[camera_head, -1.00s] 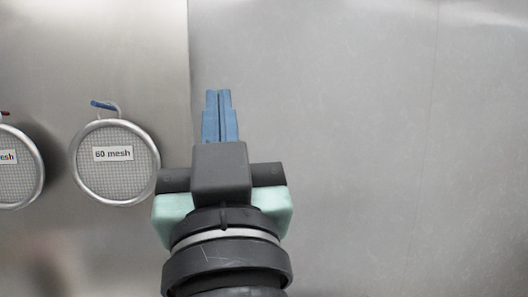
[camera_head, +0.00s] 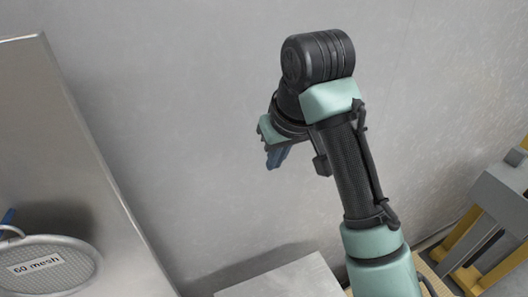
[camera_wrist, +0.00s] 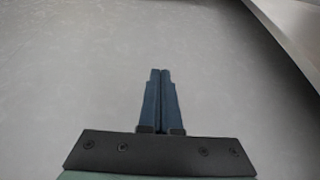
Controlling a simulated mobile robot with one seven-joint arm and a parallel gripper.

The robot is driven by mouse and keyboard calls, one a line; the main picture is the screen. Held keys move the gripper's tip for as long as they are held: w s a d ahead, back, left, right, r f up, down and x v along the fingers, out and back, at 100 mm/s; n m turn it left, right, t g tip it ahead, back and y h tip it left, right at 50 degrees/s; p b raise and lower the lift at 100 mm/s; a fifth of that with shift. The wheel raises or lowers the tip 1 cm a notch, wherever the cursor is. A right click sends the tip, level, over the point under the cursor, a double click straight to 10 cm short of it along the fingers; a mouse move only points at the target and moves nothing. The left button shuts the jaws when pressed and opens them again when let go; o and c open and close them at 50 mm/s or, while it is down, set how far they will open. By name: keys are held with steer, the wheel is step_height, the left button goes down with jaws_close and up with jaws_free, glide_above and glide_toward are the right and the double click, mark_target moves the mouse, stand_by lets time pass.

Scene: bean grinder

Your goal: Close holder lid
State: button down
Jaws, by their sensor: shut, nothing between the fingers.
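My gripper (camera_head: 275,160) is raised in front of the grey wall in the head view, with its blue fingers pointing down and to the left. In the wrist view the two blue fingers (camera_wrist: 160,75) lie side by side, shut and empty, with only the plain grey surface beyond them. No holder lid can be made out in either view. A grey flat-topped box (camera_head: 290,280) shows at the bottom of the head view, below my gripper; I cannot tell whether it is part of the holder.
A metal panel (camera_head: 75,130) stands at the left, with a round sieve (camera_head: 65,272) labelled "60 mesh". Grey and yellow equipment (camera_head: 495,200) stands at the lower right. A panel edge (camera_wrist: 290,35) crosses the wrist view's upper right. The space around my gripper looks clear.

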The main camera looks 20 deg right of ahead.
steer(key=p+x, duration=0.2)
steer(key=x, duration=0.7)
steer(key=shift+f, duration=0.4)
steer(key=shift+s+d+f, duration=0.1)
